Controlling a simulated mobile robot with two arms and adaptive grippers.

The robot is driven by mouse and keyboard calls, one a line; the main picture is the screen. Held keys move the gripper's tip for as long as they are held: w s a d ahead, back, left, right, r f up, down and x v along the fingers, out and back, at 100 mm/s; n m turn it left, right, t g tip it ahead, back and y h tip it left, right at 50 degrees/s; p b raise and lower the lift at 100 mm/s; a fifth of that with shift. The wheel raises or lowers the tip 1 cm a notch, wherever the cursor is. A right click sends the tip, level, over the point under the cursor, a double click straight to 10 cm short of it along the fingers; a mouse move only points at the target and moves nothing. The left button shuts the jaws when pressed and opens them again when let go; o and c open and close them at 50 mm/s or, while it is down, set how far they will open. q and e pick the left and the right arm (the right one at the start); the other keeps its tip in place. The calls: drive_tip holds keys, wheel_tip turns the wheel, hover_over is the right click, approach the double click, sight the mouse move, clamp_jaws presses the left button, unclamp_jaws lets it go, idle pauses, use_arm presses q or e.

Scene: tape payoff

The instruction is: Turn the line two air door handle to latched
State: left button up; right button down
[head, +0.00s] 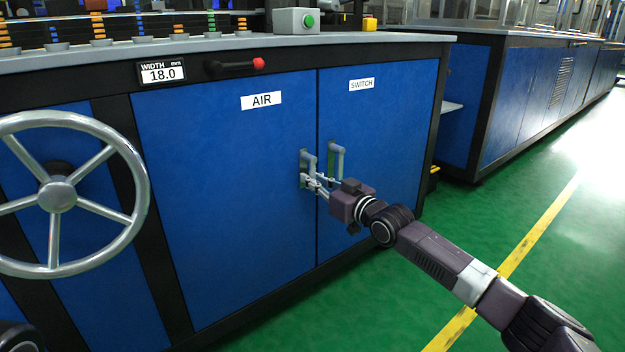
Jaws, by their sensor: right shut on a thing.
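The blue air door (225,190) carries a white AIR label (261,100) and looks closed. Its grey handle (308,158) is at the door's right edge and hangs roughly upright. My right gripper (316,183) is at the lower part of this handle, shut on it; the fingers hide part of the grip. The switch door (385,130), labelled SWITCH, is just to the right, with a similar grey handle (338,160) close beside my gripper.
A large metal handwheel (57,195) stands out at the left. A width display (162,72) reading 18.0 and a red-knobbed lever (235,65) are above the air door. A green-button box (296,20) sits on the top. Green floor is free at the right.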

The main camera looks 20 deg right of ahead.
drive_tip(key=c, duration=2)
unclamp_jaws()
drive_tip(key=shift+o, duration=0.2)
drive_tip(key=shift+s, duration=0.1)
drive_tip(key=v, duration=1.1)
drive_tip(key=shift+s+d, duration=0.15)
drive_tip(key=shift+s, duration=0.25)
